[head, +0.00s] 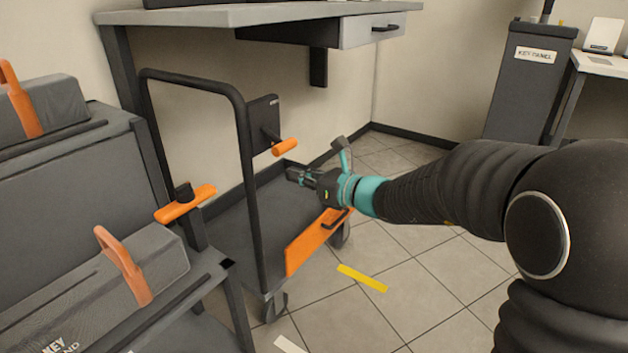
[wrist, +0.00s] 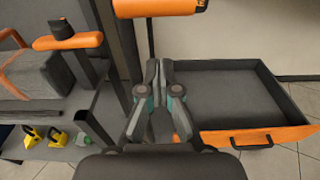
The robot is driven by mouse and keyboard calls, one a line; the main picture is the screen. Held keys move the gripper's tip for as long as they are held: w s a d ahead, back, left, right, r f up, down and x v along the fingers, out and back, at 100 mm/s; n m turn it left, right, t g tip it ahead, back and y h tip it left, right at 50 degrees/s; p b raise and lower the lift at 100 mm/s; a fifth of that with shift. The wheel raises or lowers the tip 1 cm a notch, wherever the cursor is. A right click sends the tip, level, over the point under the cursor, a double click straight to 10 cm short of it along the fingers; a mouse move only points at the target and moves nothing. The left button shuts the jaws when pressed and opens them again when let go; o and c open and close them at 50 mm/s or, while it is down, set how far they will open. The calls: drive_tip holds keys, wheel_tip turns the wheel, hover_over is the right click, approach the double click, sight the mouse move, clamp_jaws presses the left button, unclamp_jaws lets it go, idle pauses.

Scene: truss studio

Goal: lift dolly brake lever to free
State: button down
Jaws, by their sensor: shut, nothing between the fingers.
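The low dolly has a black push frame (head: 246,170) and an orange front panel (head: 312,244), which also shows in the wrist view (wrist: 262,139). A black plate (head: 264,120) by the frame carries a lever with an orange grip (head: 284,147); its label is too small to read. I take this as the brake lever. An orange bar at the top of the wrist view (wrist: 158,7) looks like its grip. My gripper (head: 291,173) is shut and empty over the dolly, just below the lever and apart from it. Its fingertips (wrist: 159,66) point toward the bar.
A grey cart at left has an orange T-handle (head: 185,204) and cases with orange handles (head: 124,265). A desk with a drawer (head: 372,30) overhangs behind. A key panel cabinet (head: 528,80) stands at back right. The tiled floor right of the dolly is open.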

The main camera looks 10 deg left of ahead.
sight(275, 138)
drive_tip(key=shift+w+a+r, duration=0.1)
drive_tip(key=shift+a+r, duration=0.15)
drive_tip(key=shift+r, duration=0.35)
drive_tip(key=shift+w+a+r, duration=0.1)
drive_tip(key=shift+a+r, duration=0.2)
drive_tip(key=shift+r, duration=0.3)
drive_tip(key=shift+w+a+r, duration=0.1)
drive_tip(key=shift+a+r, duration=0.15)
drive_tip(key=shift+r, duration=0.35)
drive_tip(key=shift+r+p, duration=0.1)
drive_tip(key=shift+p, duration=0.3)
